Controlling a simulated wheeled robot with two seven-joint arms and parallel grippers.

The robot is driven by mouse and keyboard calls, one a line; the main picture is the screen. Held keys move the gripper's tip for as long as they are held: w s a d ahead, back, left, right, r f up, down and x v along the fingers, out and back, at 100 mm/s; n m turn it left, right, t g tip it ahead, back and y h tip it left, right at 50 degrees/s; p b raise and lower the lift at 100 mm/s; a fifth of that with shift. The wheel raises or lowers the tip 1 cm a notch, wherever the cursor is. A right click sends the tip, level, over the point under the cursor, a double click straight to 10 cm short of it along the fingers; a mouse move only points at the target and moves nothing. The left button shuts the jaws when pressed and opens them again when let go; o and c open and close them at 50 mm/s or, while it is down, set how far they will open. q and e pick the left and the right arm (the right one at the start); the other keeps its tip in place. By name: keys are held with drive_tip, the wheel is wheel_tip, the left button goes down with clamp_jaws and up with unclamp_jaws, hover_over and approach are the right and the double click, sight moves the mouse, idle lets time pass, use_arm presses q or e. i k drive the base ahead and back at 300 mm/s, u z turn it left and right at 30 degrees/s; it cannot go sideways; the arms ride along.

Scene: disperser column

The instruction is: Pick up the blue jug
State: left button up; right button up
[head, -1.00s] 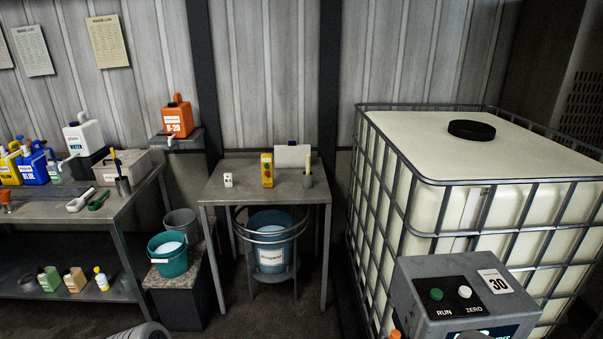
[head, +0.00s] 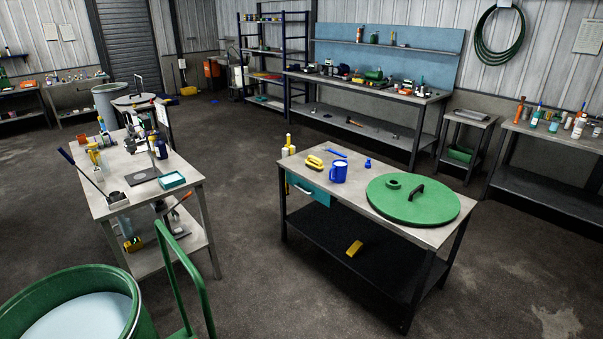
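A blue jug (head: 338,172) with a side handle stands upright on the near centre table (head: 372,236). It is to the left of a large round green lid (head: 428,204) and apart from it. Neither of my grippers is in view, and nothing is touching the jug.
A cluttered bench (head: 110,203) stands at left. A green drum (head: 130,318) with pale contents and a green tubular frame (head: 188,283) are in the near left. A long workbench (head: 370,92) lines the back. Bare floor surrounds the centre table.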

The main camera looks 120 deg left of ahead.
sight(338, 170)
drive_tip(key=u, duration=4)
drive_tip(key=i, duration=2.75)
drive_tip(key=u, duration=1.65)
drive_tip(key=i, duration=1.15)
drive_tip(key=z, duration=0.9)
